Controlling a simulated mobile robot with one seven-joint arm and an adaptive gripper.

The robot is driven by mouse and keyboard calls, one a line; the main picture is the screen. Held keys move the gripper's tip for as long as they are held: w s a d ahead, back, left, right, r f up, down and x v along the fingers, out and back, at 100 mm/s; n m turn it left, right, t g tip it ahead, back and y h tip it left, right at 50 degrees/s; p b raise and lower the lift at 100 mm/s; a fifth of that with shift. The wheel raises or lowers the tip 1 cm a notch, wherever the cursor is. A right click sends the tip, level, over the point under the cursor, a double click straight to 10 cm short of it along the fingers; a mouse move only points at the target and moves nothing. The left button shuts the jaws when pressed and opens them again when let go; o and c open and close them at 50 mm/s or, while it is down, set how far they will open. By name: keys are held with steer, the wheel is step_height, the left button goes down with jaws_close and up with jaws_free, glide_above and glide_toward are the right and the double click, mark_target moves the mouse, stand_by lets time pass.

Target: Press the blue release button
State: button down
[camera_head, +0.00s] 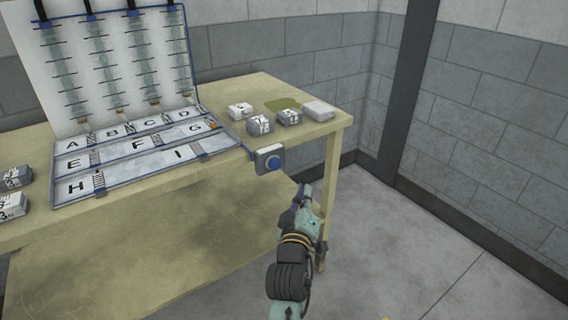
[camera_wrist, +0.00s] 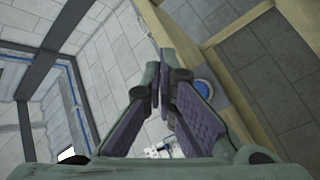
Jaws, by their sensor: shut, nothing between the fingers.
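The blue release button (camera_head: 273,163) is round and sits on the face of a small grey box (camera_head: 262,153) at the table's front edge. The button also shows in the wrist view (camera_wrist: 204,88), right of the fingers, partly hidden by the right finger. My gripper (camera_head: 304,189) is shut and empty. In the head view it is in front of the table, to the right of and lower than the button, apart from it. In the wrist view my gripper's dark finger pads (camera_wrist: 164,72) meet near the middle of the picture.
The wooden table (camera_head: 335,122) carries a lettered tray (camera_head: 150,160) with an upright reel panel (camera_head: 105,60) behind it. Several small marked blocks (camera_head: 260,125) stand at the back right, and more at the left edge. The floor (camera_head: 410,260) right of the table is clear.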

steer(key=shift+a, duration=0.1)
steer(key=w+a+b, duration=0.2)
steer(key=w+a, duration=0.3)
steer(key=w, duration=0.2)
stand_by(0.4)
steer(key=shift+w+a, duration=0.15)
steer(key=shift+w, duration=0.05)
stand_by(1.3)
steer(key=shift+w+a, duration=0.15)
steer(key=shift+w, duration=0.05)
steer(key=shift+w+a+b, duration=0.3)
steer(key=shift+w+b, duration=0.05)
steer(key=shift+w, duration=0.05)
stand_by(0.8)
steer(key=shift+s+d, duration=0.1)
steer(key=shift+s+d+p, duration=0.35)
steer(key=shift+s+d, duration=0.1)
steer(key=shift+s, duration=0.2)
steer(key=shift+s+d+p, duration=0.45)
steer(key=shift+s+d, duration=0.3)
steer(key=shift+s, duration=0.25)
steer(key=shift+s+d+p, duration=0.4)
steer(key=shift+s+d, duration=0.35)
steer(key=shift+s, duration=0.25)
